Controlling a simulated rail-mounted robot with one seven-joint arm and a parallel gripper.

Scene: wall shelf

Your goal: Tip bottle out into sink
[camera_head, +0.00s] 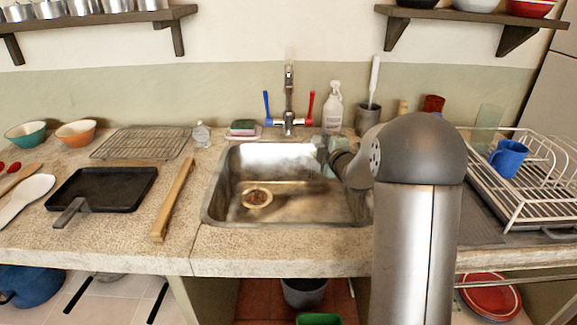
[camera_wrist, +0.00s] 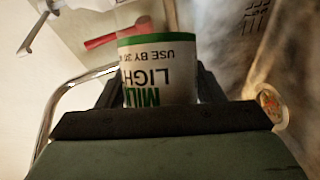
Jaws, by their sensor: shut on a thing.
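My gripper (camera_wrist: 160,88) is shut on a milk bottle (camera_wrist: 158,66), with one finger on either side of it. The bottle has a white label with green bands and dark print, which reads upside down in the wrist view. Its ends are not clearly visible. In the head view my gripper (camera_head: 323,150) is over the right rear part of the steel sink (camera_head: 300,197), partly hidden by my arm. The bottle cannot be made out clearly there. The sink's drain (camera_head: 257,198) is at the left of the basin and also shows at right in the wrist view (camera_wrist: 269,103).
The tap (camera_head: 289,100) with blue and red levers stands behind the sink, near my gripper. A spray bottle (camera_head: 332,108) and a brush holder (camera_head: 368,118) stand behind right. A dish rack (camera_head: 530,185) is at right. A sponge (camera_head: 243,127) and small clear bottle (camera_head: 201,135) are behind left.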

